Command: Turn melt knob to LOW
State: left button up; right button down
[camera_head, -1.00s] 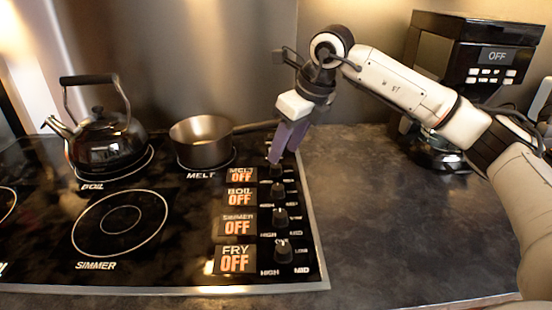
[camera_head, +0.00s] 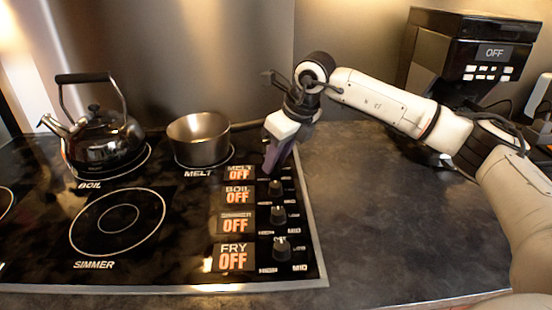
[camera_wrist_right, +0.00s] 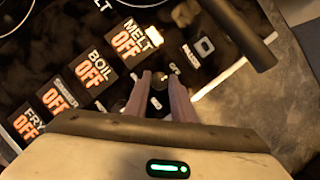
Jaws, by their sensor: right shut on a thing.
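The stove's melt display (camera_head: 239,173) reads OFF, and it also shows in the right wrist view (camera_wrist_right: 130,40). My right gripper (camera_head: 271,171) points down at the back of the knob column, just right of that display. In the right wrist view its two purple fingers (camera_wrist_right: 160,82) are on either side of the melt knob and shut on it. The fingers mostly hide the knob, so its pointer cannot be read. My left gripper is not in view.
The boil knob (camera_head: 276,188), simmer knob (camera_head: 278,214) and fry knob (camera_head: 282,248) line up in front, beside displays reading OFF. A saucepan (camera_head: 200,140) stands on the melt burner, its handle reaching behind my gripper. A kettle (camera_head: 98,135) is left.

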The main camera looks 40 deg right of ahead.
jog(key=shift+m, duration=0.4)
jog(key=m+h, duration=0.1)
jog(key=m, duration=0.1)
jog(key=m+h+b, duration=0.1)
jog(key=m, duration=0.3)
jog(key=shift+a+m+h, duration=0.3)
jog(key=shift+h, duration=0.1)
jog(key=m+h, duration=0.1)
jog(key=m, duration=0.2)
jog(key=shift+w+g, duration=0.15)
jog(key=shift+g, duration=0.25)
jog(key=shift+a+m+g+h, duration=0.1)
jog(key=shift+m+g+h, duration=0.35)
jog(key=shift+m, duration=1.15)
jog(key=c, duration=1.5)
grip_release()
